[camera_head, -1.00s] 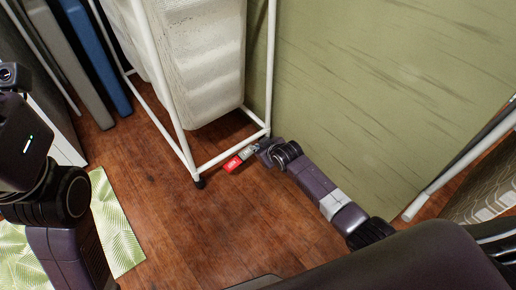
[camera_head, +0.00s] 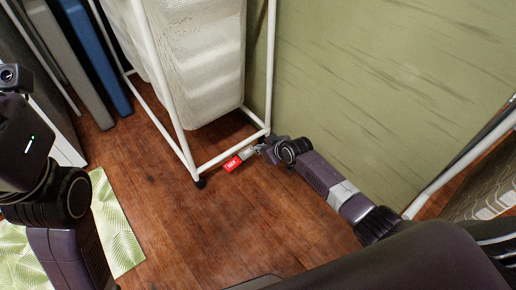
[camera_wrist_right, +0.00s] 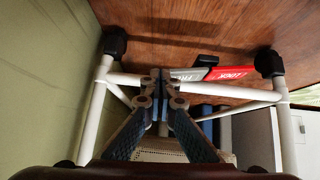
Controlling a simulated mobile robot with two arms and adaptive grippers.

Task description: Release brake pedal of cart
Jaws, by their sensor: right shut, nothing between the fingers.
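The cart (camera_head: 217,156) has a white tube frame holding a white hamper bag. Its brake pedal (camera_head: 233,163) sits low at the near bottom bar, with a red part and a grey part. In the right wrist view, which shows the floor at the top, the red part (camera_wrist_right: 230,73) reads LOCK and the grey part (camera_wrist_right: 187,74) carries partly hidden lettering. My right gripper (camera_head: 265,147) is shut and empty, just right of the pedal's grey end. Its closed fingertips (camera_wrist_right: 164,80) overlap the white bottom bar in the wrist view; contact is unclear. My left gripper is out of view.
A green wall (camera_head: 350,90) stands close to the right of the cart and my right arm. The wooden floor (camera_head: 230,225) in front is clear. A leaf-patterned mat (camera_head: 115,235) lies at left. Blue and grey panels (camera_head: 95,55) stand at the upper left.

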